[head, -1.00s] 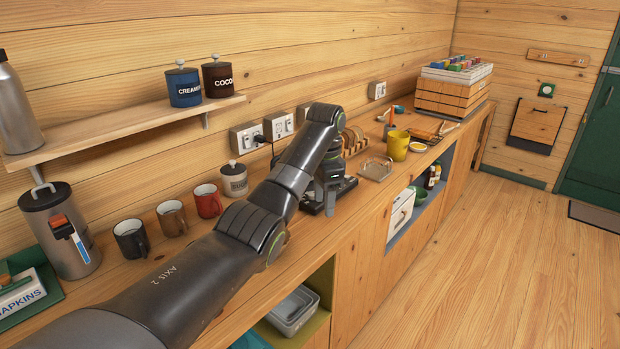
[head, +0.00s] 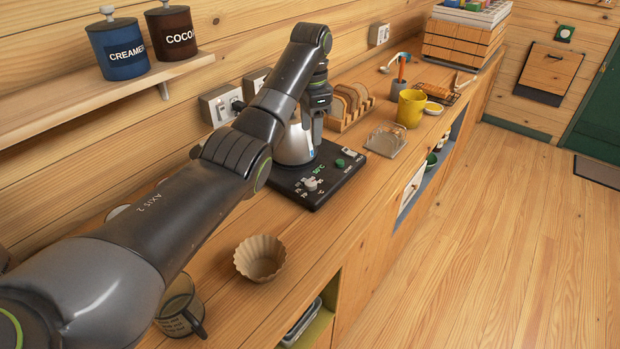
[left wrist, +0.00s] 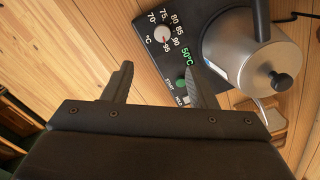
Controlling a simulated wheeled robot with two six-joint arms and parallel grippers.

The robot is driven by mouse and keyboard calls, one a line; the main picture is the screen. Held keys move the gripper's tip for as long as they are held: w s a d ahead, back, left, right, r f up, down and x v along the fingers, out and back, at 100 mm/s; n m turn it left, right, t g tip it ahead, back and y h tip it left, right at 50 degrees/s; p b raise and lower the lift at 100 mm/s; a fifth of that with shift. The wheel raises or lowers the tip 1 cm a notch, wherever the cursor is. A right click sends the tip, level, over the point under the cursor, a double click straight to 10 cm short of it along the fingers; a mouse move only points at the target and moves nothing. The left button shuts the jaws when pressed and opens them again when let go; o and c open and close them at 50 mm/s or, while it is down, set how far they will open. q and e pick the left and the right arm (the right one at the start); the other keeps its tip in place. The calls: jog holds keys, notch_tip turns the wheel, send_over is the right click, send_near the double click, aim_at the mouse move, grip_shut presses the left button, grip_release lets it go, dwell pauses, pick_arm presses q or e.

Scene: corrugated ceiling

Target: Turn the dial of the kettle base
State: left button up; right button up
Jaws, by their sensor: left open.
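The black kettle base (head: 322,190) lies on the wooden counter. Its round white dial (head: 311,184) is near the front left part of the base; it also shows in the left wrist view (left wrist: 162,34), with temperature numbers around it. A green 50°C display is beside it. The silver kettle (head: 292,148) stands on the base, partly hidden by my arm. My left gripper (left wrist: 160,70) is open and empty. In the left wrist view the dial lies beyond and between its fingertips, with no contact visible. My right gripper is not in view.
A toast rack (head: 349,107) stands behind the base, with a clear tray (head: 385,140) and a yellow mug (head: 409,108) to its right. A paper filter (head: 260,257) and a glass mug (head: 181,310) are at the front left. Wall sockets (head: 218,105) are behind my arm.

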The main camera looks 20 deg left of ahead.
pick_arm(q)
notch_tip(320, 180, down, 4)
jog(key=b, duration=0.2)
jog(key=p, duration=0.1)
send_over(311, 182)
notch_tip(311, 182, down, 5)
jog(key=shift+r, duration=0.15)
notch_tip(311, 182, down, 6)
jog(key=shift+f+p, duration=0.1)
jog(key=shift+p, duration=0.4)
jog(key=shift+f, duration=0.65)
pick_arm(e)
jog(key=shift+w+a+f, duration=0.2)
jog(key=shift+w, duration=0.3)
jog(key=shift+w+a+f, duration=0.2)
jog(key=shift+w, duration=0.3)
pick_arm(q)
jog(key=shift+c, duration=0.4)
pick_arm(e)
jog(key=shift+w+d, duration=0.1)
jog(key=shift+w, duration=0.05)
pick_arm(q)
jog(key=c, duration=0.9)
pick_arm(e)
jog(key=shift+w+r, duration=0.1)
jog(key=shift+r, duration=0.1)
